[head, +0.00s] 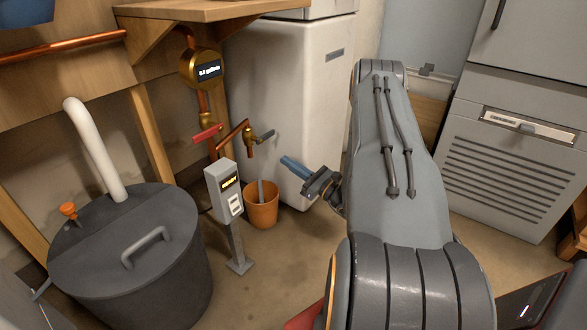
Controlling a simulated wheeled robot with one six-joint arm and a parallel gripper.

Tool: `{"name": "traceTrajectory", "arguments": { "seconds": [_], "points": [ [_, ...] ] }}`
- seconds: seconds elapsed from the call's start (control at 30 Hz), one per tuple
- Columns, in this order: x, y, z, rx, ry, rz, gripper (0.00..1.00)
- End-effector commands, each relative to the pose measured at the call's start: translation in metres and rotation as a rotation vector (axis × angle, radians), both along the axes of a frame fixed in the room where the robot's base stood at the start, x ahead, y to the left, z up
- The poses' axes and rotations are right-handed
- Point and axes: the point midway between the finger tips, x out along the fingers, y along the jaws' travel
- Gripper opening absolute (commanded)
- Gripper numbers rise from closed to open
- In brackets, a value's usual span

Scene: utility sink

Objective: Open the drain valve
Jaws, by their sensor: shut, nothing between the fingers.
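A copper pipe carries a red-handled valve (207,133) below a round brass meter. No label shows which of these is the drain valve. My gripper (285,161) has blue fingers that are shut and empty. In the picture, it is to the right of and a little below the spigot, in front of the white appliance. It appears apart from both levers, though the distance in depth is hard to judge.
The orange bucket (262,206) stands on the floor with a grey item in it. A grey display post (226,192) stands in front of it. A large dark lidded tank (130,255) fills the lower left. The white appliance (285,95) stands behind my gripper.

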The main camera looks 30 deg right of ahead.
Motion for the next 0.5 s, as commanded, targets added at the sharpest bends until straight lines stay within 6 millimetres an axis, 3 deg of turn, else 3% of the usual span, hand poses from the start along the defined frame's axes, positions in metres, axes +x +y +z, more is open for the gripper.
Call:
{"name": "traceTrajectory", "arguments": {
  "seconds": [0.27,0.5],
  "points": [
    [0.053,0.020,0.011,-0.001,-0.003,0.004,0.00],
    [0.052,0.018,0.039,-0.001,0.000,-0.001,0.00]
  ]
}}
